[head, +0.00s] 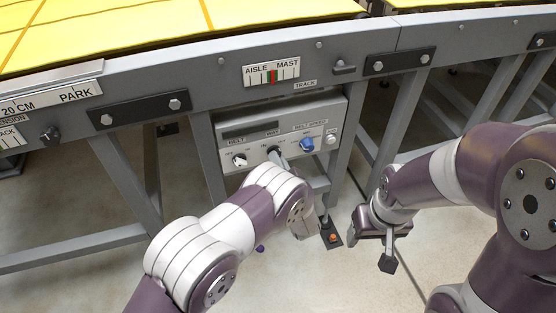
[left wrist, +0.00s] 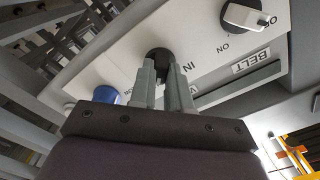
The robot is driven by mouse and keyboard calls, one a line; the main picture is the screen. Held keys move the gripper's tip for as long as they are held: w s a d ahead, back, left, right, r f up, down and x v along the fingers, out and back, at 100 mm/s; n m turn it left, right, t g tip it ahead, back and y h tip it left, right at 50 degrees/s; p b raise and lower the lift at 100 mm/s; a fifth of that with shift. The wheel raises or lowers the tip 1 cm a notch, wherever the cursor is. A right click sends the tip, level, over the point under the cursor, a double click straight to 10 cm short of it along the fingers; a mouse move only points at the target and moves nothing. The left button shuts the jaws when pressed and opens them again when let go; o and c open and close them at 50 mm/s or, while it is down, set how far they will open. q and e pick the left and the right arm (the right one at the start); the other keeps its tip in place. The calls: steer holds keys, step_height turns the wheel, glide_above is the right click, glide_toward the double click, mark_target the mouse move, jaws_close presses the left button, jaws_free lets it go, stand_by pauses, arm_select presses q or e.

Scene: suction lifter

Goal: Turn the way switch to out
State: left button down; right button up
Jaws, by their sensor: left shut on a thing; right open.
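The control box (head: 236,118) hangs under the conveyor frame. The way switch (head: 273,150) is a black knob in the middle of its panel, under the label WAY, with IN to its left. The left wrist view shows the black knob (left wrist: 158,56) between my left gripper's fingers (left wrist: 166,84), near the printed IN. My left gripper (head: 279,158) is shut on the knob. The OUT mark and the knob's exact pointing are hidden by the fingers. My right gripper (head: 388,250) is open and empty, out to the right of the box above the floor.
On the same panel, a white belt switch (head: 239,159) is left of the way switch and a blue belt speed knob (head: 306,143) is right of it. Grey frame legs (head: 128,178) flank the box. A pedal with an orange button (head: 332,238) is on the floor.

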arm_select(q)
steer(key=shift+f, duration=0.1)
stand_by(0.3)
steer(key=c, duration=1.1)
jaws_free()
steer(key=p+v, duration=0.2)
steer(key=v, duration=1)
steer(key=shift+s+d, duration=0.1)
steer(key=shift+s, duration=0.3)
